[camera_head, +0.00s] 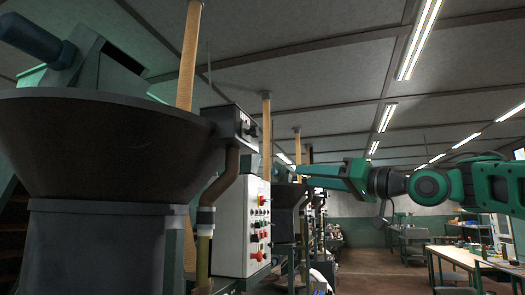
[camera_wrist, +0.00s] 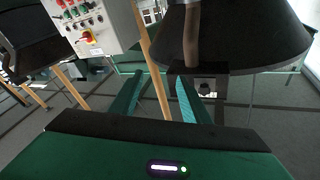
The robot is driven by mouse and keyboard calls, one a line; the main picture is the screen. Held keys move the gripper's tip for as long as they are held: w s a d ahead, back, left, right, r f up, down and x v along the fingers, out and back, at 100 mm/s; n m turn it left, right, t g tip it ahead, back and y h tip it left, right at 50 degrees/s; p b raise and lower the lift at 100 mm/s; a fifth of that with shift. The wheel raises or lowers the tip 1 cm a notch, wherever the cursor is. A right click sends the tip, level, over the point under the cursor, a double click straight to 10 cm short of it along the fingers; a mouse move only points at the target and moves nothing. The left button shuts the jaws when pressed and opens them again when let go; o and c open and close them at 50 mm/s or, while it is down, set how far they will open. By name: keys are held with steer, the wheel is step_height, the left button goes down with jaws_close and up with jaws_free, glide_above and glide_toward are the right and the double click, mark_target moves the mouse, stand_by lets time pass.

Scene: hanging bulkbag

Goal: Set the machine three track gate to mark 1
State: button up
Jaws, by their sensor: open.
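The track gate and its mark 1 cannot be made out for certain in either view. A dark box with a small knob (camera_head: 244,127) is mounted beside the big hopper (camera_head: 100,135) in the head view. In the wrist view a similar dark box with a round knob (camera_wrist: 203,88) shows under a hopper (camera_wrist: 250,35), just right of my right finger. My gripper (camera_wrist: 158,88) is open and empty, its two green fingers spread. In the head view my gripper (camera_head: 288,172) is far off, beyond the control panel, and its fingertips are hard to see.
A white control panel (camera_head: 243,226) with red, green and other buttons stands right of the big hopper; a panel also shows in the wrist view (camera_wrist: 112,22). A wooden post (camera_wrist: 156,75) appears between my fingers. Workbenches (camera_head: 455,254) stand at the right.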

mark_target(258, 132)
steer(key=s+a+r+n+g+y, duration=0.3)
steer(key=s+a+r+n+y, duration=0.15)
steer(key=r, duration=0.35)
steer(key=shift+m+y, duration=0.25)
steer(key=shift+m, duration=0.3)
steer(key=x, duration=0.9)
steer(key=shift+w+a+f, duration=0.1)
steer(key=shift+a, duration=0.4)
